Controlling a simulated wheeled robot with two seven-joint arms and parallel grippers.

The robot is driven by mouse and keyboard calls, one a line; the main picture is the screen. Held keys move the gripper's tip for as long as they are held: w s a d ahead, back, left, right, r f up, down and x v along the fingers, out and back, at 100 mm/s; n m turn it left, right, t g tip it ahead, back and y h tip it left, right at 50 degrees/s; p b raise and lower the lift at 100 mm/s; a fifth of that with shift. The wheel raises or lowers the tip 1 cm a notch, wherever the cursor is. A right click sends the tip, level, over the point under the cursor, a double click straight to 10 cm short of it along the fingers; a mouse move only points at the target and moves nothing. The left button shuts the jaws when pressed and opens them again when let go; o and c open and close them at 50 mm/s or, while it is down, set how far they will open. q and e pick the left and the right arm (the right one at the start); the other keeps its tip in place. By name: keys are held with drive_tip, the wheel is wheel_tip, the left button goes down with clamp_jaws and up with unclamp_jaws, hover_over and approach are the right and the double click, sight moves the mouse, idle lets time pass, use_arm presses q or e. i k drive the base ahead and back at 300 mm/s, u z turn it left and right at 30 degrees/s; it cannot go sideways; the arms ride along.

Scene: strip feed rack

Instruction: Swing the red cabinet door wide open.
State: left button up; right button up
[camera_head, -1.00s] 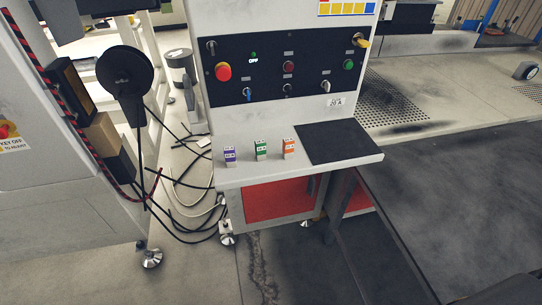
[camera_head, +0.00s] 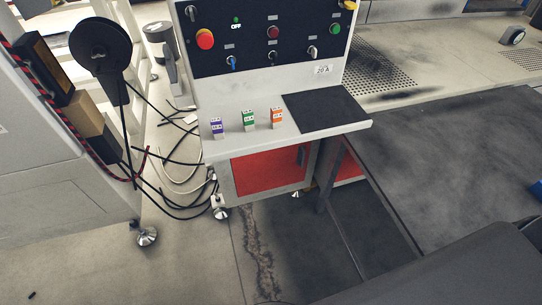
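The red cabinet door (camera_head: 268,171) is set in the white cabinet frame below the shelf of the control console. It looks shut, flush with its frame. A dark handle (camera_head: 301,155) shows near the door's upper right edge, under the shelf's shadow. Neither of my grippers is in view, so I cannot tell whether they are open or shut.
Purple, green and orange small boxes stand on the console shelf (camera_head: 245,146) above the door. Black cables (camera_head: 170,205) lie on the floor left of the cabinet. A dark table (camera_head: 450,160) stands to the right. The floor in front (camera_head: 235,255) is clear.

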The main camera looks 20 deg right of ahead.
sight(257, 172)
drive_tip(key=k, duration=1.15)
drive_tip(key=u, duration=0.6)
drive_tip(key=i, duration=1.45)
drive_tip(key=z, duration=0.6)
